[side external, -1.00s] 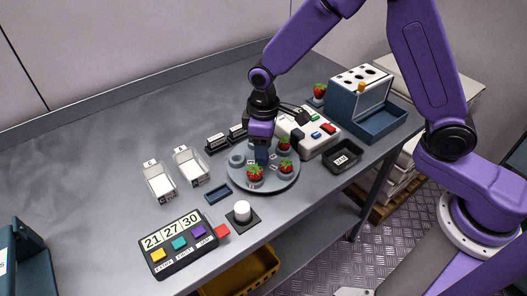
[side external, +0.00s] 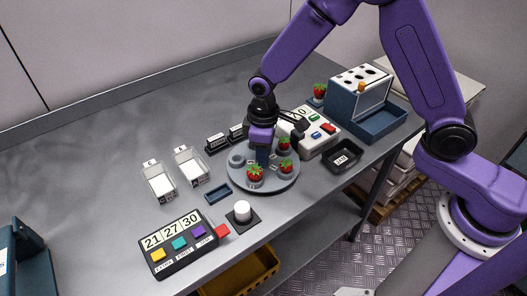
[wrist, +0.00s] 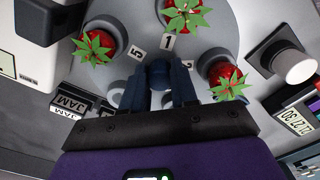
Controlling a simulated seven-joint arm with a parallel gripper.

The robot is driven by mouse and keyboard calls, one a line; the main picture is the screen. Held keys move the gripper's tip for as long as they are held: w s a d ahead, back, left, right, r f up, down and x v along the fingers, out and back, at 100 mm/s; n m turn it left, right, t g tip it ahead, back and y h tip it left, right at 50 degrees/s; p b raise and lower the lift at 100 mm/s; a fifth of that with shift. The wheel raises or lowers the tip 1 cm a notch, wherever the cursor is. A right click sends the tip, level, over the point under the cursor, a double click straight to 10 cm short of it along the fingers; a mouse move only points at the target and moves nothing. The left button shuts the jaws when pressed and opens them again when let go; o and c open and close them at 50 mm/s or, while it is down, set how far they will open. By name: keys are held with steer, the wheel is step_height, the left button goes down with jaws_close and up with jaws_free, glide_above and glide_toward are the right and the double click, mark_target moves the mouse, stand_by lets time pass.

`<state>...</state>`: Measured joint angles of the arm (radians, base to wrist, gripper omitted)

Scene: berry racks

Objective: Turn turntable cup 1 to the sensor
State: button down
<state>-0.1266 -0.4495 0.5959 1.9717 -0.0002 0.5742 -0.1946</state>
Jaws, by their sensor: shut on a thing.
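The round grey turntable (side external: 263,190) carries several cups around its rim, and three hold red strawberries. In the wrist view the number 1 label (wrist: 168,43) lies just inside the cup with the top strawberry (wrist: 186,16). A number 5 label (wrist: 138,54) is beside the left strawberry (wrist: 95,45); another strawberry (wrist: 226,78) is at right. My gripper (side external: 262,158) points down at the turntable's middle, its fingers shut on the central knob (wrist: 160,73). A dark block (side external: 297,136) on the white machine (side external: 318,150) overhangs near the rim; it may be the sensor.
A black tray (side external: 343,157) and a blue rack box (side external: 375,120) stand to the right. Two clear bins (side external: 190,165), a small blue tray (side external: 217,192), a white knob (side external: 242,210) and a number panel (side external: 178,243) are left and in front. The back-left table is bare.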

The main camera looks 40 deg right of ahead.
steer(key=shift+n, duration=3.6)
steer(key=shift+w+n, duration=0.1)
steer(key=shift+n, duration=2.9)
steer(key=shift+a+r+n, duration=0.1)
steer(key=shift+n, duration=0.5)
steer(key=c, duration=0.9)
jaws_free()
steer(key=shift+o, duration=0.2)
step_height(320, 180, up, 17)
steer(key=shift+r, duration=0.15)
